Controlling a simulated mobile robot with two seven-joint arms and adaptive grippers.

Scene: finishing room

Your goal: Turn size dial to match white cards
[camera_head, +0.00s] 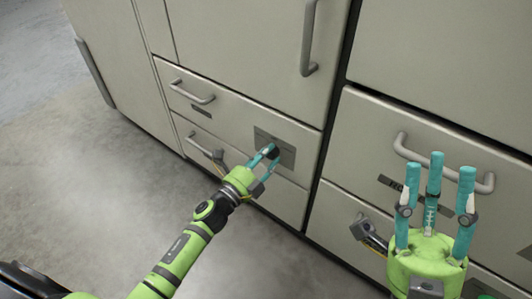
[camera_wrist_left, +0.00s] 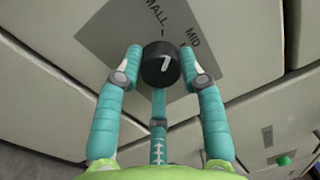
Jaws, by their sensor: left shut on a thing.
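The size dial (camera_wrist_left: 162,65) is a round black knob with a white mark on its face, in the left wrist view. It sits on a grey plate (camera_wrist_left: 100,38) lettered "MALL", cut off at the edge, and "MID". The white mark faces roughly up the picture; I cannot tell exactly which label it points to. My left gripper (camera_head: 269,153) is shut on the dial, its teal fingers around the knob; it also shows in the left wrist view (camera_wrist_left: 163,72). My right gripper (camera_head: 437,185) is open and empty, fingers spread, in front of the right-hand drawers. No white cards are in view.
The plate is on a beige drawer front (camera_head: 228,118) with a bar handle (camera_head: 192,92). More drawers have handles, one (camera_head: 445,165) behind my right gripper. A tall door handle (camera_head: 308,38) is above. The concrete floor (camera_head: 85,190) is clear at the left.

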